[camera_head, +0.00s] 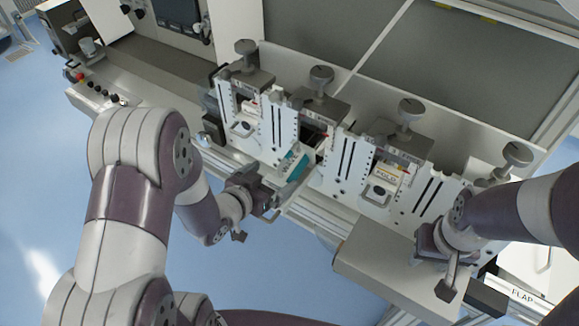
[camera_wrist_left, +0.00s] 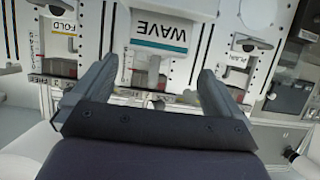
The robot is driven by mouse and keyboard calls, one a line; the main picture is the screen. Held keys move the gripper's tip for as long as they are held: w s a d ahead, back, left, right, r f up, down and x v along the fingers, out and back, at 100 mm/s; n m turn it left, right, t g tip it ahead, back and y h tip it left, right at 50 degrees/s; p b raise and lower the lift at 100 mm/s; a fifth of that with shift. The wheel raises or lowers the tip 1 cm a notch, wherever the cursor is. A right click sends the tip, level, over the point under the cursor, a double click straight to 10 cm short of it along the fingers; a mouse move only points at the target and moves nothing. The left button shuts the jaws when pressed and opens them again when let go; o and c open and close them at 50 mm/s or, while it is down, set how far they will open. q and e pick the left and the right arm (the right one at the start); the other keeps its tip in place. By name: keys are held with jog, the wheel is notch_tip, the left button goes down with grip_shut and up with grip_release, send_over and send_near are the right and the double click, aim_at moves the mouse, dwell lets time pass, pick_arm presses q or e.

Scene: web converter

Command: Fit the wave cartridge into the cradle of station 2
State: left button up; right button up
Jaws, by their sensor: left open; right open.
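The wave cartridge (camera_head: 292,163) is white with a teal band and the word WAVE. It sits at the second station from the left, tilted in the head view; I cannot tell whether it is fully seated in the cradle. In the left wrist view the wave cartridge (camera_wrist_left: 165,38) shows just past my left gripper (camera_wrist_left: 155,75), whose fingers are spread to either side of its lower part. In the head view my left gripper (camera_head: 270,205) is open in front of that station. My right gripper (camera_head: 448,278) is open and empty over the grey box at right.
A FOLD cartridge (camera_head: 384,180) sits in the station to the right, and another cartridge (camera_head: 245,118) in the leftmost station. White slotted plates (camera_head: 341,158) stand between stations, with dark knobs (camera_head: 321,77) above. A grey box (camera_head: 385,262) juts out at front right.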

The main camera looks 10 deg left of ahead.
aim_at(286, 168)
pick_arm(q)
jog(key=shift+w+d+f+p, duration=0.25)
jog(key=shift+w+d+p, duration=0.05)
jog(key=shift+w+d, duration=0.6)
jog(key=x, duration=0.2)
jog(key=p+x, duration=0.1)
jog(key=shift+w+a+f, duration=0.2)
jog(key=shift+w+f, duration=0.35)
jog(key=shift+w, duration=0.05)
jog(key=shift+d, duration=0.15)
jog(key=shift+c, duration=0.3)
jog(key=shift+s, duration=0.1)
jog(key=c, duration=1.5)
pick_arm(e)
jog(key=shift+d+r, duration=0.2)
jog(key=shift+r, duration=0.75)
pick_arm(q)
jog(key=shift+r, duration=0.2)
